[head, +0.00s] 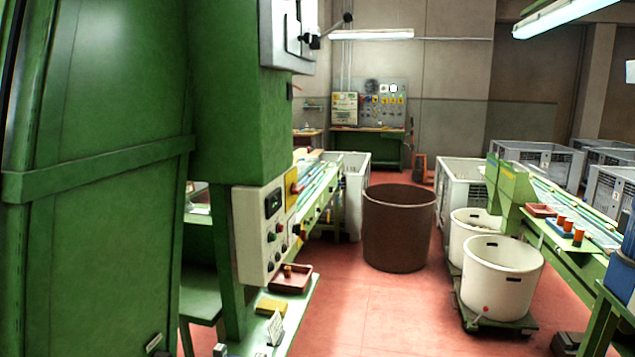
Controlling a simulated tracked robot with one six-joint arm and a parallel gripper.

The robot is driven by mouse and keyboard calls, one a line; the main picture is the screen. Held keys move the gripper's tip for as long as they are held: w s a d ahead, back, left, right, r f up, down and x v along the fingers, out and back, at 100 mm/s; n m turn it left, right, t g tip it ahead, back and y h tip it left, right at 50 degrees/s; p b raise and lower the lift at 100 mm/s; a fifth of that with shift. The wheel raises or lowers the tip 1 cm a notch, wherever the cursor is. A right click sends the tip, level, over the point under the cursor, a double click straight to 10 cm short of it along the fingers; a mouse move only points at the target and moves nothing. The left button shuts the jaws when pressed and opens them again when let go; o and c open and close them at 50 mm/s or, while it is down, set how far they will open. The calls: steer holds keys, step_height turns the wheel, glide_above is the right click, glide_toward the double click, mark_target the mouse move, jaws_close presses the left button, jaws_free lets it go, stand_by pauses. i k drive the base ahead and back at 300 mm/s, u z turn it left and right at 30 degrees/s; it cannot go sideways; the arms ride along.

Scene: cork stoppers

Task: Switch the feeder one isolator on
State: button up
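No label that reads feeder one can be made out. A yellow plate with a red part (292,187), which looks like a rotary isolator switch, sits at the right side of the pale control box (258,235) on the green machine. I see it nearly edge-on, so its handle position cannot be told. Above it, a grey box (285,35) on the green column carries a dark lever (328,30) with a ball end, angled up to the right. I cannot tell whether this is an isolator. My gripper is not in view.
The green machine (95,190) fills the left side. Below the control box is a green bench with a small brown tray (291,279) and a yellow block (271,306). A brown bin (398,230) and white tubs (500,281) stand right. Red floor (375,315) is clear between.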

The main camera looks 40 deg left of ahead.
mark_target(296, 189)
steer(key=z, duration=0.05)
steer(key=i, duration=2.4)
steer(key=u, duration=3.15)
